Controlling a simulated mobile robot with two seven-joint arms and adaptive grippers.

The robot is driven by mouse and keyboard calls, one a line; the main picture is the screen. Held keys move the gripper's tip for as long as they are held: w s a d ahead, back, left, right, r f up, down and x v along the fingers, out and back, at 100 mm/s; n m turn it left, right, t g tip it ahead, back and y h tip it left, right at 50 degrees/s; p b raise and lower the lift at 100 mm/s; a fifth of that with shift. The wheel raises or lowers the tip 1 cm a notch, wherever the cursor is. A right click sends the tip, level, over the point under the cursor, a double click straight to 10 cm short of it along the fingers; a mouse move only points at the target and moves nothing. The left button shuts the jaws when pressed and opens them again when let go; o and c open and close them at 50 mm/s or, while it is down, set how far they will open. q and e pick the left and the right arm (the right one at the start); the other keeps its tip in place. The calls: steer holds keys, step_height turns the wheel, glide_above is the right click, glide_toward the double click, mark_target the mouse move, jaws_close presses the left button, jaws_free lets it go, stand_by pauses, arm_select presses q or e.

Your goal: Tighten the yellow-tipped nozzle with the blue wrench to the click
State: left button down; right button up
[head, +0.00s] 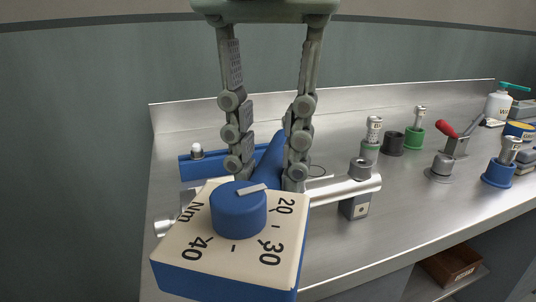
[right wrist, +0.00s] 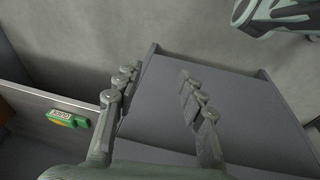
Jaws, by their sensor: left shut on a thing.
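The blue wrench has a big box-shaped head with a cream dial plate (head: 190,262) marked Nm, 20, 30 and 40. Its blue knob (head: 238,210) has a pale pointer turned toward the 20 side. My left gripper (head: 268,172) comes down from the top and is shut on the wrench's blue handle behind the dial. Small labelled nozzles stand at the right: one by the silver pipe (head: 373,134), one in a green holder (head: 417,125), one in a blue holder (head: 508,152). I cannot tell which has a yellow tip. My right gripper (right wrist: 155,95) is open and empty.
A black cup (head: 392,143), a red-handled lever (head: 448,132) and a white bottle (head: 498,107) stand farther right. An open shelf with a brown box (head: 452,268) is below. A green tag (right wrist: 66,118) shows in the right wrist view.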

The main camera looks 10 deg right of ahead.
arm_select(q)
step_height(320, 180, down, 3)
steer(key=shift+r+b, duration=0.2)
steer(key=shift+b, duration=0.75)
steer(key=shift+f+b, duration=0.6)
steer(key=shift+f, duration=0.05)
steer(key=shift+f+b, duration=0.4)
steer(key=shift+f, duration=0.1)
arm_select(e)
step_height(320, 180, up, 10)
steer(key=w, duration=0.1)
steer(key=shift+w+t+h, duration=0.25)
steer(key=shift+t+h, duration=0.05)
steer(key=shift+t, duration=0.1)
arm_select(q)
steer(key=shift+b, duration=0.3)
arm_select(e)
steer(key=shift+f, duration=0.25)
arm_select(q)
steer(key=shift+f+b, duration=0.95)
steer(key=shift+f, duration=0.15)
arm_select(e)
steer(key=shift+f, duration=0.95)
arm_select(q)
steer(key=c, duration=2)
jaws_free()
jaws_close()
